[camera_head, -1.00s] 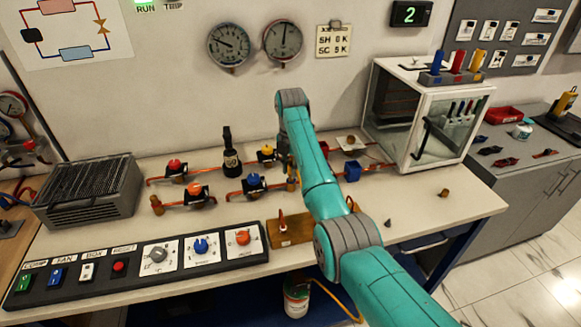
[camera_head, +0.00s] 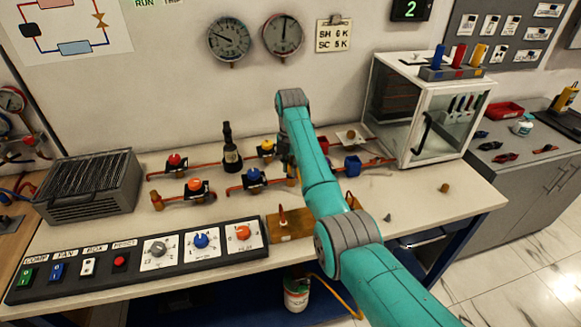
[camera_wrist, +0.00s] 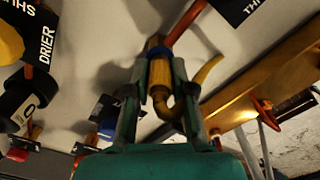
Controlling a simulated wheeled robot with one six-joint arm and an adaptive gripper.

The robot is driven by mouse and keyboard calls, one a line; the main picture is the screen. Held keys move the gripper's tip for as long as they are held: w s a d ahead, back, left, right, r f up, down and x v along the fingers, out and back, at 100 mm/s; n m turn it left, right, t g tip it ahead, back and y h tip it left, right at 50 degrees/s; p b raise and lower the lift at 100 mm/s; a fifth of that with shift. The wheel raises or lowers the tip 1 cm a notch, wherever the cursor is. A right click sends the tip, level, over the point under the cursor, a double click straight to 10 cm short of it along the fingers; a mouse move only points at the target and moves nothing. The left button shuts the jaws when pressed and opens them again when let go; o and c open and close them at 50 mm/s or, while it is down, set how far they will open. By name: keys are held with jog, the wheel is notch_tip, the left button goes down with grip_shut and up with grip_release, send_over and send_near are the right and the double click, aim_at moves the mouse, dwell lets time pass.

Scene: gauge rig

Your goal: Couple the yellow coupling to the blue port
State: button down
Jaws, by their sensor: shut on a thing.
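In the wrist view my gripper (camera_wrist: 160,66) is shut on a brass-yellow coupling (camera_wrist: 158,90), with one finger on each side. The coupling bends below into a yellow hose (camera_wrist: 208,72) that curves up to the right. A small bluish collar (camera_wrist: 157,50), which looks like the blue port, sits at the coupling's far end, on the end of a copper pipe (camera_wrist: 186,20). The coupling and collar look in line and close. I cannot tell whether they are joined. In the head view my arm hides most of the gripper and the coupling.
Copper pipes with a blue-knobbed valve (camera_head: 254,176) and an orange-knobbed valve (camera_head: 194,186) lie left of my arm. A dark bottle (camera_head: 230,150) stands behind them. A wooden block (camera_head: 288,226) and the control panel (camera_head: 140,263) are in front. A glass-fronted box (camera_head: 425,112) stands right.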

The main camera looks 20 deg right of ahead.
jog(key=shift+f, duration=0.25)
dwell(0.6)
jog(key=c, duration=0.6)
grip_release()
jog(key=shift+r, duration=0.1)
notch_tip(320, 180, up, 7)
jog(key=shift+r, duration=0.15)
